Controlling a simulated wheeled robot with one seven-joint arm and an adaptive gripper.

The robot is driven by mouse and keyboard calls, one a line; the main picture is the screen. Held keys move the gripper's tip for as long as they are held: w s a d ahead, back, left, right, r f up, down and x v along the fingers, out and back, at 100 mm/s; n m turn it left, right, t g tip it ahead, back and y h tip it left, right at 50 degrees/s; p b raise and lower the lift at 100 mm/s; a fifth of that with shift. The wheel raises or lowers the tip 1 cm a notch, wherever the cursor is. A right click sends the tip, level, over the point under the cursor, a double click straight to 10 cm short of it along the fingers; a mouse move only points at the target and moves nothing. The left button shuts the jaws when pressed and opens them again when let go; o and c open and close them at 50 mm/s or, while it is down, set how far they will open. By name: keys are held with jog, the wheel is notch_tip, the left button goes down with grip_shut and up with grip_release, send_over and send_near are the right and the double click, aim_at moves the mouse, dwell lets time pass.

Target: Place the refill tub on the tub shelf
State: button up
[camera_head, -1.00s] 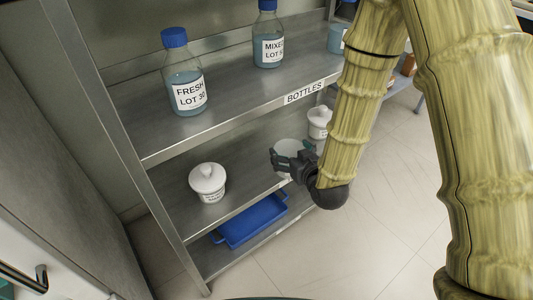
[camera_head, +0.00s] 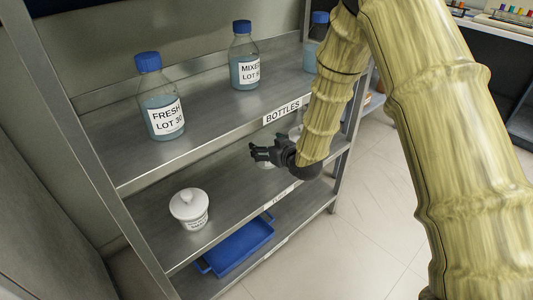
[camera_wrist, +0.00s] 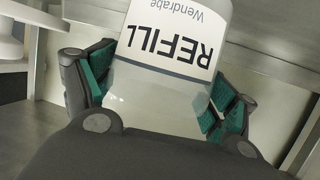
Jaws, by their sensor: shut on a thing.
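The refill tub (camera_wrist: 178,25) is a whitish tub with a white label reading REFILL, upside down in the wrist view. My gripper (camera_wrist: 163,88) is shut on it, with teal pads at both sides. In the head view my gripper (camera_head: 264,153) is between the upper and middle shelves. Only a small white piece of the tub (camera_head: 267,165) shows there behind the fingers. The middle shelf (camera_head: 235,192) is grey metal with a small, unreadable label on its front edge. I cannot tell whether the tub touches this shelf.
A lidded white tub (camera_head: 190,210) stands on the middle shelf at left. Another white tub (camera_head: 296,132) shows partly behind my arm. The upper shelf, labelled BOTTLES (camera_head: 283,111), holds blue-capped bottles (camera_head: 161,105). A blue tray (camera_head: 237,246) lies on the bottom shelf. Bare shelf lies between the tubs.

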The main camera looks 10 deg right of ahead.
jog(key=shift+w+d+f, duration=0.1)
jog(key=shift+w+d, duration=0.05)
jog(key=shift+w, duration=0.55)
jog(key=shift+f+b, duration=0.6)
jog(key=shift+f, duration=1.1)
jog(key=shift+f, duration=0.15)
jog(key=o, duration=0.9)
jog(key=shift+o, duration=0.2)
jog(key=shift+s+d+r, duration=0.1)
jog(key=shift+r, duration=0.1)
jog(key=p+v, duration=0.2)
jog(key=v, duration=0.9)
jog(key=shift+s, duration=0.35)
